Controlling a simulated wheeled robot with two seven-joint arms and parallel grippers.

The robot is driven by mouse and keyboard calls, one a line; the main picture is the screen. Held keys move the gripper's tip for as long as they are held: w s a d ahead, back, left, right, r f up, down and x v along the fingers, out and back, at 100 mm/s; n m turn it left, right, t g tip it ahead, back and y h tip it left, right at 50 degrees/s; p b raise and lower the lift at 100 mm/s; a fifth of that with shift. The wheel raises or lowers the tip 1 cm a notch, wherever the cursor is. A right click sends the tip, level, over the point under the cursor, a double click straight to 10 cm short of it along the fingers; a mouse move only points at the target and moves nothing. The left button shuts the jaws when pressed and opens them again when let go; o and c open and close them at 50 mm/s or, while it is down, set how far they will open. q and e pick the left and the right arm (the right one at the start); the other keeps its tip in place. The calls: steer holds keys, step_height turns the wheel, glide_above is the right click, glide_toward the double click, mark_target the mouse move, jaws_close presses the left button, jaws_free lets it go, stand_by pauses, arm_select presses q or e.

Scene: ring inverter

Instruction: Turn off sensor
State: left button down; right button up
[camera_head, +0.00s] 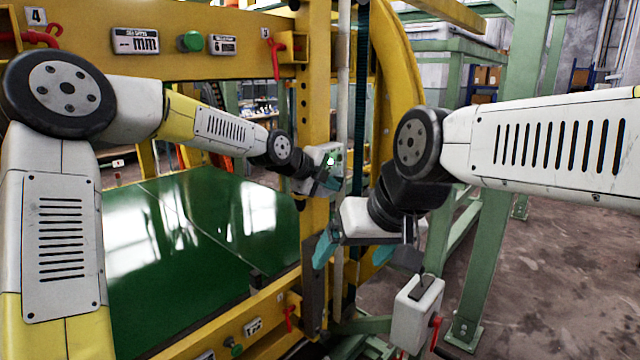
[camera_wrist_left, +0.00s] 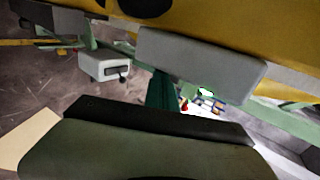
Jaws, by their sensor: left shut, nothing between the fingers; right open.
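A small pale box with a green light (camera_head: 327,157), perhaps the sensor, is on the yellow post. My left gripper (camera_head: 328,182) is at this box, its teal fingers shut and empty just below the green light; whether they touch it I cannot tell. A grey box (camera_wrist_left: 200,62) shows at close range in the left wrist view, and a dark shape fills the bottom there. My right gripper (camera_head: 362,254) is open and empty in front of the post, its teal fingers spread apart. A white box with a black switch (camera_head: 417,312) is below it, with a red handle beside it.
The yellow machine frame (camera_head: 220,65) carries a green button (camera_head: 190,41), small displays and red handles (camera_head: 275,52). A glossy green panel (camera_head: 185,245) lies inside the frame. Green posts (camera_head: 490,220) stand at the right. Bare floor (camera_head: 570,260) is at far right.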

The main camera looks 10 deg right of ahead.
arm_select(q)
steer(key=shift+f, duration=0.15)
steer(key=f+t+h, duration=0.1)
steer(key=t+h, duration=0.1)
steer(key=h, duration=0.1)
steer(key=f+t+h, duration=0.1)
steer(key=t+h, duration=0.2)
steer(key=d+f+t+h, duration=0.1)
steer(key=t+h, duration=0.1)
steer(key=h, duration=0.1)
steer(key=shift+w+f+t+h, duration=0.3)
steer(key=shift+w+f, duration=0.05)
steer(key=shift+w, duration=0.05)
steer(key=shift+f, duration=0.1)
